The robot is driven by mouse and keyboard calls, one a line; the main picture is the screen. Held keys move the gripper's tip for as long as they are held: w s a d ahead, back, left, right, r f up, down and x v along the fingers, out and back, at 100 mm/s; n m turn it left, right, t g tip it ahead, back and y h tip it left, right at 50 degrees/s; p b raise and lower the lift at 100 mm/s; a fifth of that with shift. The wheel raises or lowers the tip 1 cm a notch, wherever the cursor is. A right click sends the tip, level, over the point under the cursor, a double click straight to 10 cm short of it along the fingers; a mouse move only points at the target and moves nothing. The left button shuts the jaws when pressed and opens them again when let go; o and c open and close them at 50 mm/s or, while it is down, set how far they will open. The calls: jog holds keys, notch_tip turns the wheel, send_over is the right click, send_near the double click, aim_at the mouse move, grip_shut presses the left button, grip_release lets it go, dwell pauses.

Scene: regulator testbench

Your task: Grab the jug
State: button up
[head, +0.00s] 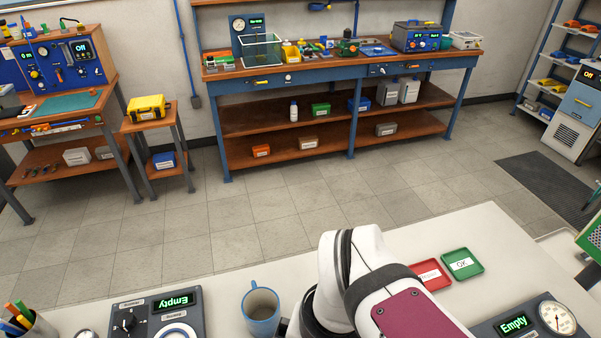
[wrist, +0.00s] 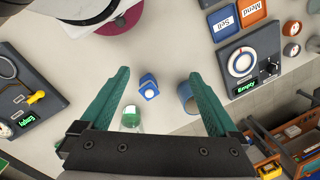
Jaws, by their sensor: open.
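A blue, open-topped vessel with a handle (head: 260,308), which I take for the jug, stands on the near white bench, left of my arm in the head view. In the wrist view this vessel (wrist: 187,97) is partly hidden by the right finger of my gripper (wrist: 158,75). My gripper has green fingers, spread wide apart with nothing held between them. It is hidden by my arm in the head view. I cannot tell from the wrist view whether the right finger touches the vessel.
In the wrist view a small blue item with a white top (wrist: 149,87) lies between the fingers' lines, and a glass with green contents (wrist: 132,117) is near the left finger. A dial instrument (head: 165,312) stands left of the vessel. Red (head: 432,275) and green (head: 462,263) trays lie right of my arm.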

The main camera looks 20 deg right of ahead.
jog(key=w+d+f+m+h, duration=0.1)
jog(key=w+d+f+m, duration=0.1)
jog(key=w+d+m, duration=0.6)
jog(key=w+d+f+m+h, duration=0.1)
jog(key=w+d+f+m, duration=0.15)
jog(key=w+d, duration=0.9)
jog(key=shift+m, duration=0.65)
jog(key=f, duration=0.5)
jog(key=w+f, duration=0.1)
jog(key=f, duration=0.4)
jog(key=w+f, duration=0.1)
jog(key=f, duration=0.5)
jog(key=shift+w+a, duration=0.15)
jog(key=shift+a, duration=0.2)
grip_shut()
